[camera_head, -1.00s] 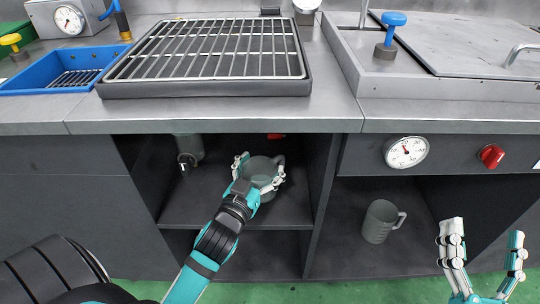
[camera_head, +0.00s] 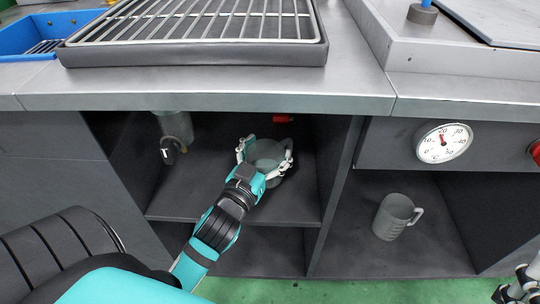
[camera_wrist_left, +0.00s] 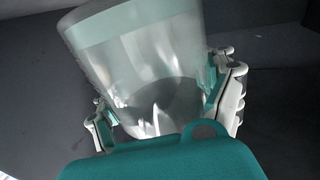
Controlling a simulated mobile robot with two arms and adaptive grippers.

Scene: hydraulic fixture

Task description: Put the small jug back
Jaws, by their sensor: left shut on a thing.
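My left gripper (camera_head: 265,158) reaches into the open cabinet bay under the counter and is shut on the small jug (camera_head: 268,152), a translucent grey vessel. Its fingers lie on both sides of the jug. In the left wrist view the jug (camera_wrist_left: 145,60) fills the middle, mouth towards the top, tilted in the picture, between the white and teal fingers (camera_wrist_left: 165,105). The jug is over the bay's upper shelf (camera_head: 190,200); I cannot tell whether its base touches. My right gripper (camera_head: 518,288) shows only partly at the lower right corner.
A second grey jug with a handle (camera_head: 392,218) stands in the right bay. A metal cylinder with a valve (camera_head: 176,130) hangs at the left bay's back. A divider (camera_head: 333,200) separates the bays. A red part (camera_head: 283,118) sits under the counter (camera_head: 200,85).

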